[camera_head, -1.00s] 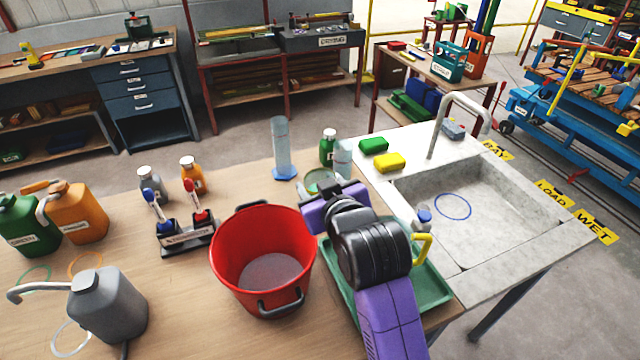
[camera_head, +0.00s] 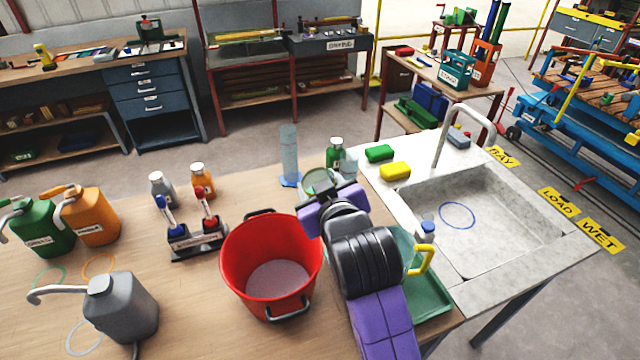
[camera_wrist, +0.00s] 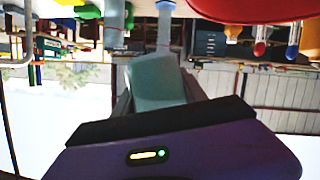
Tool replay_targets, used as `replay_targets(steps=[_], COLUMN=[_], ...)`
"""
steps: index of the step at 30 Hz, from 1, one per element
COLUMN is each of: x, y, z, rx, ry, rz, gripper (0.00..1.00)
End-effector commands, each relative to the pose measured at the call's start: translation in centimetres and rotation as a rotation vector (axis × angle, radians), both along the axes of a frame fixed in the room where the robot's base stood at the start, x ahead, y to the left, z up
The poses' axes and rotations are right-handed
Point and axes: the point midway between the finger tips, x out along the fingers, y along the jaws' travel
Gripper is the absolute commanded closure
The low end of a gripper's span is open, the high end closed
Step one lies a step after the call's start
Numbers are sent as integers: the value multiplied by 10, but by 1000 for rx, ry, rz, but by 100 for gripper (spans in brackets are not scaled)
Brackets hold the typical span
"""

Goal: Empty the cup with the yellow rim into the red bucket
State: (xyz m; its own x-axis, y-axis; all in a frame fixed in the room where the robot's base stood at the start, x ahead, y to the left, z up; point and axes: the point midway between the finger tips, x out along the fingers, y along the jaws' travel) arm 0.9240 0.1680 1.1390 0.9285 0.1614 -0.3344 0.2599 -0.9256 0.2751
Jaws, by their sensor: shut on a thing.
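The red bucket (camera_head: 238,262) stands upright on the wooden table, left of my arm, its open top facing up; its visible floor is greyish. My gripper (camera_head: 330,194) is just right of the bucket's back right rim. It is shut on a pale translucent cup (camera_head: 317,182), whose round mouth looks yellowish green; I cannot clearly tell the rim's colour. In the wrist view the held cup (camera_wrist: 158,80) shows between the jaws, somewhat tilted in the picture. What is inside the cup cannot be made out. The red bucket's edge (camera_wrist: 255,10) shows at the top right there.
A blue-based cylinder (camera_head: 289,155) and a green bottle (camera_head: 334,153) stand behind the gripper. A green tray (camera_head: 437,291) lies right of my arm, with a yellow handle (camera_head: 422,260) above it. A marker stand (camera_head: 195,243) and a grey jug (camera_head: 122,308) are left of the bucket.

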Motion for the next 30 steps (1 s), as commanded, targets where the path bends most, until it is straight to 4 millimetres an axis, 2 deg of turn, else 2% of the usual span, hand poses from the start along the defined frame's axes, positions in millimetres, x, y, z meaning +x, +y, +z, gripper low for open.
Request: replay_targets(steps=[30], x=[-5], y=[12], z=[41], rx=[-131], ry=[-59], rz=[1], gripper=[94])
